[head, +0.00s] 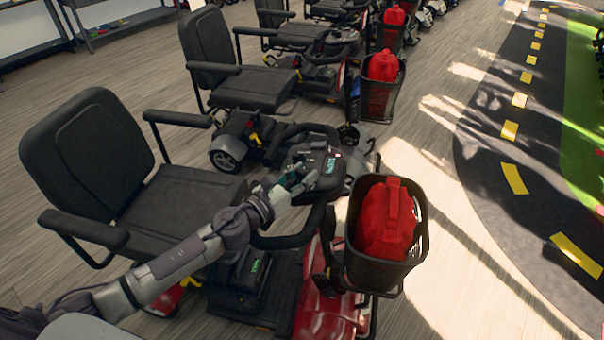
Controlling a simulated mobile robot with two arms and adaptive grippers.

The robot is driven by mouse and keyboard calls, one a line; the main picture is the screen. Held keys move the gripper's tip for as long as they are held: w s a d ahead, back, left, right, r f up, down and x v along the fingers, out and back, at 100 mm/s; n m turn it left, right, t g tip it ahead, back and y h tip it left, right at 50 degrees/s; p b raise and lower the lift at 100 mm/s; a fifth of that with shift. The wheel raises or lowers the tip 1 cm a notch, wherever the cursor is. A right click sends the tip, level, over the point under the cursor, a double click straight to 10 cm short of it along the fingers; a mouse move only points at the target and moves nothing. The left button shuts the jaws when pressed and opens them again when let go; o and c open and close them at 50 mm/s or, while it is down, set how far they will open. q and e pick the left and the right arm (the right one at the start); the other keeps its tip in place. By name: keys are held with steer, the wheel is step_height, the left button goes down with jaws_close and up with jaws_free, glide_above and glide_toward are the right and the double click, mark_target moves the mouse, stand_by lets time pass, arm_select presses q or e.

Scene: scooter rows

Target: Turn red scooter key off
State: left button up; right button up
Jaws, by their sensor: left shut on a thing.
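The red scooter (328,306) stands closest to me, with a black seat (95,150) and a dark control console (325,165) on its tiller. My left arm reaches in from the lower left. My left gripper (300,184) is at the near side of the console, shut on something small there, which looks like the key. The fingers hide the key, so I cannot see which way it is turned. My right gripper is not in view.
More scooters (235,80) stand in a row behind. Wood floor (440,215) is clear to the right, beside a dark road mat (520,130) with yellow dashes. Shelves (115,25) stand at the back left.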

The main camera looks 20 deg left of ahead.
arm_select(q)
steer(key=n+y+p, duration=0.1)
steer(key=y+p, duration=0.1)
steer(key=n+y+p, duration=0.1)
steer(key=y+p, duration=0.1)
steer(key=n+t+y+p, duration=0.1)
steer(key=n+p, duration=0.1)
steer(key=shift+d+r+y, duration=0.1)
steer(key=shift+r+y, duration=0.2)
steer(key=shift+y, duration=0.1)
steer(key=n+y+p, duration=0.1)
steer(key=y, duration=0.1)
steer(key=n+y+p, duration=0.1)
steer(key=y, duration=0.1)
steer(key=shift+f+n+g, duration=0.15)
steer(key=shift+n+g, duration=0.15)
steer(key=shift+n, duration=0.1)
steer(key=n+g+y, duration=0.1)
steer(key=n+y, duration=0.1)
steer(key=y, duration=0.1)
steer(key=shift+f, duration=0.1)
steer(key=shift+n+g+y+p, duration=0.3)
steer(key=shift+n+g+y, duration=0.85)
steer(key=shift+y, duration=0.55)
steer(key=shift+n, duration=0.35)
steer(key=o, duration=1.2)
steer(key=shift+c, duration=0.2)
